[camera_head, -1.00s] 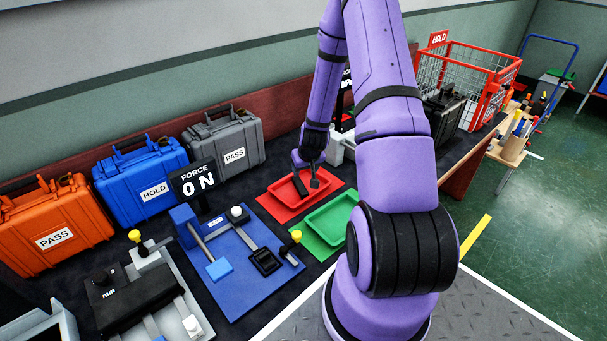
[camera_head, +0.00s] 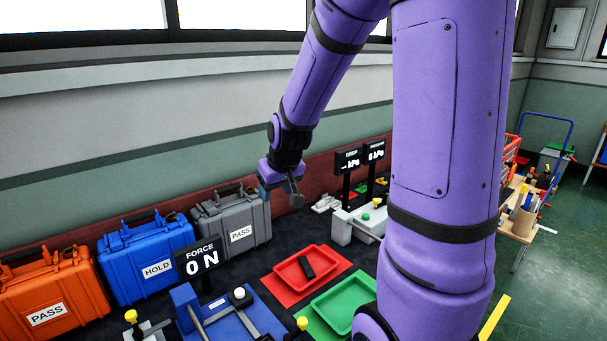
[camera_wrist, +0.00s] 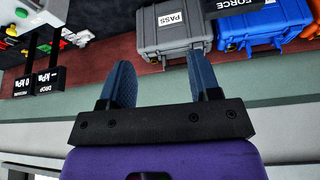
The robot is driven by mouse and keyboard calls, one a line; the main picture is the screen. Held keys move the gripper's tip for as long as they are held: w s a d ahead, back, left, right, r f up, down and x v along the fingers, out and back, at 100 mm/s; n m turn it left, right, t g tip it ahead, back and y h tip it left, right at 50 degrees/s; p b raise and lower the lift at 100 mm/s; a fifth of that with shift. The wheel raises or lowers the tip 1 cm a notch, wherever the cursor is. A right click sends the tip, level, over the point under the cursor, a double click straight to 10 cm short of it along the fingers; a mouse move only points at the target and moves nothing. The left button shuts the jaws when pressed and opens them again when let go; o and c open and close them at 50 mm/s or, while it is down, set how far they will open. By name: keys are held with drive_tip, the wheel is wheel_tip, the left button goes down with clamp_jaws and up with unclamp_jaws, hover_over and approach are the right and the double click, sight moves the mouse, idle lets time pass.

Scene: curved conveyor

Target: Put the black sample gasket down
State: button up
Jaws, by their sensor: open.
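The black sample gasket (camera_head: 307,267) lies in the red tray (camera_head: 331,287), tilted a little across its floor. My gripper (camera_head: 294,199) is raised well above and to the left of the red tray, in front of the back wall. In the wrist view, my gripper (camera_wrist: 163,82) has its two blue fingers spread apart with nothing between them. The gasket does not show in the wrist view.
A green tray (camera_head: 318,305) sits beside the red one. A grey PASS case (camera_head: 214,224), a blue HOLD case (camera_head: 128,259) and an orange PASS case (camera_head: 85,308) stand to the left. A FORCE display (camera_head: 202,260) reads 0 N. Two kPa displays (camera_head: 348,161) stand behind the trays.

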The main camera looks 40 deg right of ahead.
drive_tip(key=s+a+r, duration=0.3)
drive_tip(key=s+r, duration=0.2)
drive_tip(key=s, duration=0.2)
drive_tip(key=s+a+r+n, duration=0.1)
drive_tip(key=s+a+r, duration=0.3)
drive_tip(key=s, duration=0.3)
drive_tip(key=s+a+r+y, duration=0.1)
drive_tip(key=s+a+r, duration=0.3)
drive_tip(key=s+r, duration=0.2)
drive_tip(key=shift+s+n, duration=0.4)
drive_tip(key=shift+s, duration=0.5)
